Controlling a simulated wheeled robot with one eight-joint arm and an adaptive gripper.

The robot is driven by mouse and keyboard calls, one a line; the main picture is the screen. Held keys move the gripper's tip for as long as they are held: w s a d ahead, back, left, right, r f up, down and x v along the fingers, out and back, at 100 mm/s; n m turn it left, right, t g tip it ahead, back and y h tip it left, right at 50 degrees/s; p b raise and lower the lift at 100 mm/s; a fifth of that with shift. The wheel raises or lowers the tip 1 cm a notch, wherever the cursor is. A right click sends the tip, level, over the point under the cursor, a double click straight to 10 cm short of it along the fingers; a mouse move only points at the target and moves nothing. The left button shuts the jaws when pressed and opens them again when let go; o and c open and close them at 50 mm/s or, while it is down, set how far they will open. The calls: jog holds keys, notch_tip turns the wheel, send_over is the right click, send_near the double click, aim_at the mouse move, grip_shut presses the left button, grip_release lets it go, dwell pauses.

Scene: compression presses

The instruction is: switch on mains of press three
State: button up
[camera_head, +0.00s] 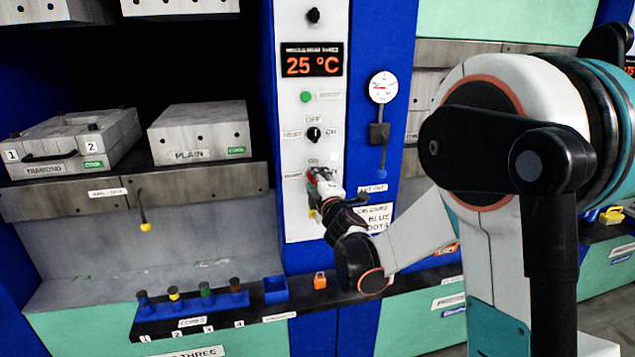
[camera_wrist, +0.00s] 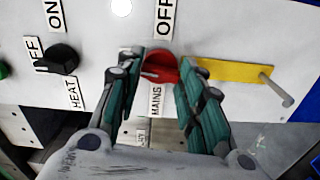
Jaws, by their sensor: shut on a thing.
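The red mains knob (camera_wrist: 165,64) is on the white control panel, above the MAINS label (camera_wrist: 157,102) in the wrist view. My gripper (camera_wrist: 160,70) has a finger on either side of the knob and is shut on it. In the head view, my gripper (camera_head: 323,182) reaches the lower part of the tall white panel (camera_head: 306,220) and covers most of the knob. The fingers and the small size of the picture leave the knob's exact angle unclear.
A black heat knob (camera_wrist: 62,59) sits beside the mains knob. A yellow plate (camera_wrist: 225,70) with a metal pin (camera_wrist: 276,90) is close to the right finger. Above are a 25 °C display (camera_head: 311,65) and a gauge (camera_head: 383,87). A blue rack (camera_head: 195,303) stands on the ledge below.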

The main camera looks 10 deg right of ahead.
jog(key=shift+n, duration=0.7)
jog(key=o, duration=1.1)
jog(key=shift+c, duration=0.2)
jog(key=s, duration=1.2)
